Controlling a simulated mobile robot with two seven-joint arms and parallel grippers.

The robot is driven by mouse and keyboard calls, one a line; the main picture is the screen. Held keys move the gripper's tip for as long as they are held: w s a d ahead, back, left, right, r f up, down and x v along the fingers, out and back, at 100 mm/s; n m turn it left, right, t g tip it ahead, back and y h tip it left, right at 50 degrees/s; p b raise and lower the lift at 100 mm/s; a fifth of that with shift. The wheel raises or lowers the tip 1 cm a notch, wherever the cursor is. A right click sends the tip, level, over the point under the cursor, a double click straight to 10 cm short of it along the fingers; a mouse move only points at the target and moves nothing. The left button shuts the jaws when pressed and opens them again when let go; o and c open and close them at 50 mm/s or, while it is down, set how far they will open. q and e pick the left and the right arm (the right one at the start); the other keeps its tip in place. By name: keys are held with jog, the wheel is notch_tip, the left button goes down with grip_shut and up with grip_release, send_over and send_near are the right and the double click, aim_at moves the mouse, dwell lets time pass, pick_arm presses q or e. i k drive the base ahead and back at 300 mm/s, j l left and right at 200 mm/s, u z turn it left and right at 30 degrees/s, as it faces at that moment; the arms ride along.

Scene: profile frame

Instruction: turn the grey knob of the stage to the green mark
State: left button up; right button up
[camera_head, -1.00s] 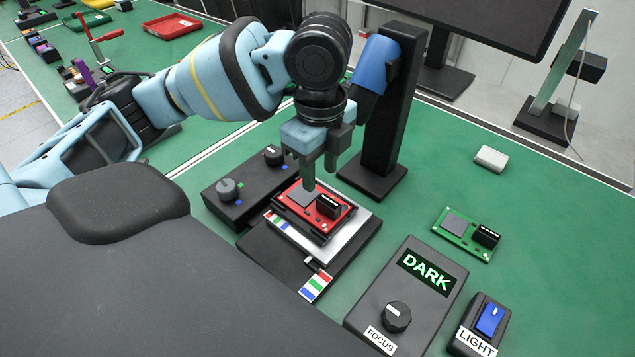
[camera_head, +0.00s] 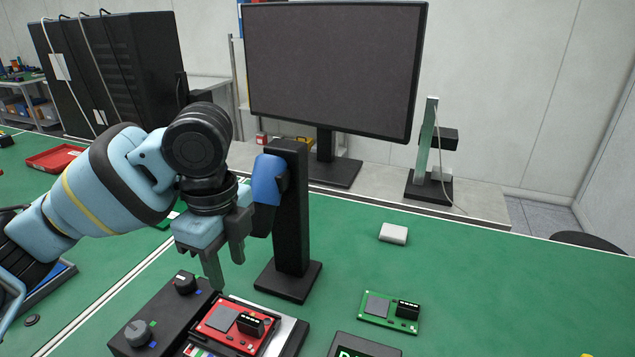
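The grey knob (camera_head: 138,333) sits on the black control box (camera_head: 168,314) of the stage, low in the view. A second, black knob (camera_head: 185,282) is farther back on the box. My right gripper is not in view.
A black post (camera_head: 291,215) with a blue head (camera_head: 267,180) stands close beside my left gripper. A green board (camera_head: 390,310) and a white block (camera_head: 393,233) lie to the right. A display box (camera_head: 362,346) is cut off below. A monitor (camera_head: 335,70) stands behind.

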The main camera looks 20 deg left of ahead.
aim_at(137, 333)
jog(key=k, duration=1.5)
